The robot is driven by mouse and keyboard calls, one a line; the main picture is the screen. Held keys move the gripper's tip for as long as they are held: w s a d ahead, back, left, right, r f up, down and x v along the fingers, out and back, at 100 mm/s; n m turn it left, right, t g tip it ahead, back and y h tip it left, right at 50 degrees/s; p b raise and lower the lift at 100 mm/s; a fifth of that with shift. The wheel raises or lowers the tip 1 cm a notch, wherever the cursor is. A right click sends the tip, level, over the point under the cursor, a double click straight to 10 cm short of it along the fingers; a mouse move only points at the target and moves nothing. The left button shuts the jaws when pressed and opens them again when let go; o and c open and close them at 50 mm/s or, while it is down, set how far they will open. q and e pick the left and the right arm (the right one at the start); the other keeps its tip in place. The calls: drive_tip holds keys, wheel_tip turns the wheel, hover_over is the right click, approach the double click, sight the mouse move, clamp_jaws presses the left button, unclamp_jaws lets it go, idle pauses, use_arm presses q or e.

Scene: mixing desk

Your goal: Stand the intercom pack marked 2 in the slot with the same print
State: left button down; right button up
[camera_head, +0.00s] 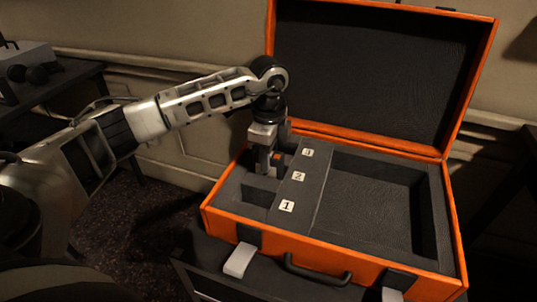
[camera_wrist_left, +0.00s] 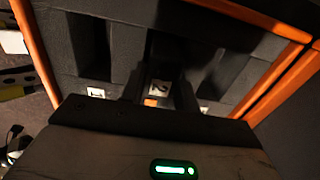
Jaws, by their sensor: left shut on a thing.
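My left gripper (camera_head: 267,170) points down over the row of slots in the left part of the open orange case (camera_head: 330,265). It is shut on the intercom pack, a dark body with a small orange patch (camera_wrist_left: 150,102) between the fingers. A white print 2 (camera_wrist_left: 158,87) shows between the fingers in the wrist view; I cannot tell whether it is on the pack or the foam. On the foam strip are labels 1 (camera_head: 287,206), 2 (camera_head: 298,177) and 3 (camera_head: 307,153). The gripper is beside label 2. How deep the pack sits is hidden. My right gripper is out of view.
The slot by label 1 (camera_head: 258,198) looks empty. A wide empty foam compartment (camera_head: 370,205) lies to the right. The raised lid (camera_head: 370,70) stands behind. A dark table with equipment (camera_head: 35,75) is at far left.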

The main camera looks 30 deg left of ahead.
use_arm(q)
drive_tip(key=shift+p, duration=0.4)
idle(1.0)
drive_tip(key=shift+f, duration=0.25)
idle(0.7)
drive_tip(key=c, duration=1)
unclamp_jaws()
drive_tip(key=shift+o, duration=0.2)
wheel_tip(320, 180, up, 16)
drive_tip(key=p, duration=0.1)
